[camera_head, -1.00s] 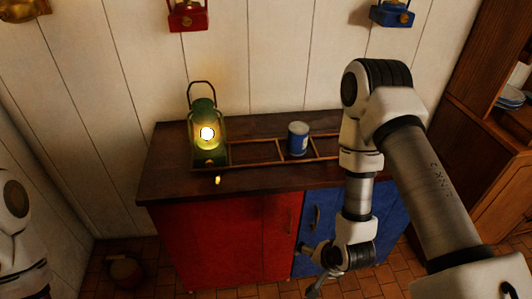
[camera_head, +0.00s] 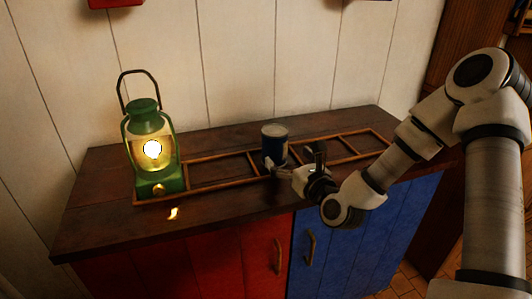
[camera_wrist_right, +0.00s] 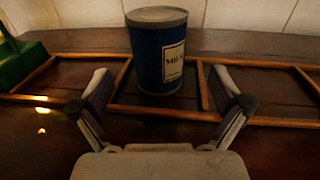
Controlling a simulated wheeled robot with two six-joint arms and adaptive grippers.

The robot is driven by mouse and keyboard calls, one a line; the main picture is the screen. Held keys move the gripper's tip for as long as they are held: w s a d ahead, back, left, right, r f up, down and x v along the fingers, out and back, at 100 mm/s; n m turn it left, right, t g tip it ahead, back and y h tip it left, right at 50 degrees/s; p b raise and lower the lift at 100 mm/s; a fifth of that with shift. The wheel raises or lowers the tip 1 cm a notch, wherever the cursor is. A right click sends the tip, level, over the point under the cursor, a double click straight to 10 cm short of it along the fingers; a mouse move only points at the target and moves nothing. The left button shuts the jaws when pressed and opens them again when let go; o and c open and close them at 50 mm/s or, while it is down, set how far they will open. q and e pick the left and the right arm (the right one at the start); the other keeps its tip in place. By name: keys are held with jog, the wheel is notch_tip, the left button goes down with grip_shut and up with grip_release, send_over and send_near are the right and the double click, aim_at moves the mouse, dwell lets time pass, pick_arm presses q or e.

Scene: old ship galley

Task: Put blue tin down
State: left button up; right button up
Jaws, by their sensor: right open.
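The blue tin (camera_head: 274,144), with a pale label and grey lid, stands upright in a compartment of the wooden rack on the counter. It also shows in the right wrist view (camera_wrist_right: 158,55), beyond and between my finger pads. My right gripper (camera_head: 292,166) is at the front of the tin, its fingers apart. In the wrist view the right gripper (camera_wrist_right: 165,105) is open, with nothing held between the fingers. My left gripper is not in view.
A lit green lantern (camera_head: 152,150) stands in the rack's left end. The wooden rack (camera_head: 217,181) has empty compartments on both sides of the tin. The dark counter (camera_head: 110,205) sits above red (camera_head: 185,265) and blue (camera_head: 355,235) cupboard doors. A wall stands behind.

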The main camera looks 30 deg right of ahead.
aim_at(274, 143)
jog(key=shift+w+d+r, duration=0.1)
jog(key=shift+w+r, duration=0.3)
jog(key=shift+w, duration=0.4)
jog(key=w, duration=0.5)
jog(key=shift+w+d+f, duration=0.15)
jog(key=shift+w+f, duration=0.15)
jog(key=shift+w, duration=0.05)
jog(key=shift+s, duration=0.15)
jog(key=shift+c, duration=0.7)
jog(key=c, duration=1.5)
